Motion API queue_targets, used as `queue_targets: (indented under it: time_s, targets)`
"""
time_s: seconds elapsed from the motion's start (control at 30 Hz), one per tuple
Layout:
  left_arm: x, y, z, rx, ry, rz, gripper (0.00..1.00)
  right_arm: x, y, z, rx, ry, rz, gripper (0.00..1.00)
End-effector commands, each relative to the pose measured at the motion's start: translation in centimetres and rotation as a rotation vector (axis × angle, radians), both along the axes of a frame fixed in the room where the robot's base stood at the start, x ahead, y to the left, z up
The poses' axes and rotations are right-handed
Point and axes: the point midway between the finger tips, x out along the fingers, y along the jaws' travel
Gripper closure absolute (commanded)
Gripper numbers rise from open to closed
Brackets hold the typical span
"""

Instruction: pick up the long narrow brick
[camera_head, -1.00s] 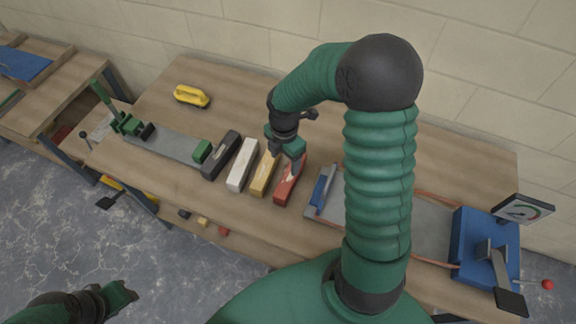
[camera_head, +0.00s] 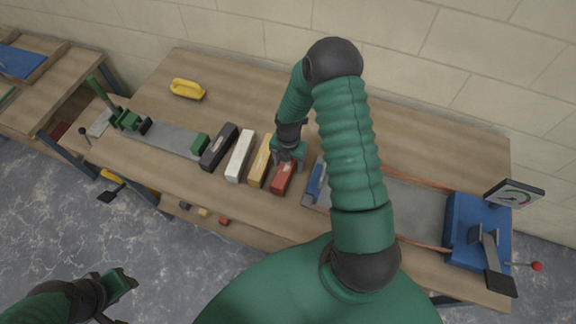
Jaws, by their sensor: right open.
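A row of bricks lies on the wooden workbench: black (camera_head: 219,147), white (camera_head: 239,157), yellow (camera_head: 259,169) and red (camera_head: 282,182). All look elongated; I cannot tell for certain which one is the long narrow brick. My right gripper (camera_head: 286,161) is open, pointing down at the far part of the red brick and hiding it. I cannot tell whether its fingers straddle or touch that brick. My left gripper (camera_head: 122,283) is at the lower left, away from the bench; its jaw opening is unclear.
A grey rail with green fittings (camera_head: 165,139) lies left of the bricks. A yellow-handled tool (camera_head: 187,89) lies behind. A blue clamp block (camera_head: 316,180) sits just right of the red brick. A blue device with a dial (camera_head: 470,228) stands at the right end.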

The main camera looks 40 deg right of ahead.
Motion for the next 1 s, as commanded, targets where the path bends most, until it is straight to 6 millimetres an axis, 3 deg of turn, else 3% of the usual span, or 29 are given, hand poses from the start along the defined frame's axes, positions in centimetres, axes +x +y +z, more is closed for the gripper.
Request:
queue_targets:
  time_s: [0.13, 0.37, 0.87, 1.0]
  targets:
    - [0.0, 0.0, 0.4, 0.000, 0.000, 0.000, 0.64, 0.1, 0.2, -2.1, 0.000, 0.001, 0.001, 0.35]
    - [0.0, 0.0, 0.3, 0.000, 0.000, 0.000, 0.64, 0.1, 0.1, -2.4, 0.000, -0.001, 0.001, 0.35]
    - [0.0, 0.0, 0.3, 0.000, 0.000, 0.000, 0.64, 0.1, 0.0, -2.4, 0.000, 0.000, 0.000, 1.00]
    - [0.0, 0.0, 0.3, 0.000, 0.000, 0.000, 0.64, 0.1, 0.0, -2.4, 0.000, -0.001, -0.001, 1.00]
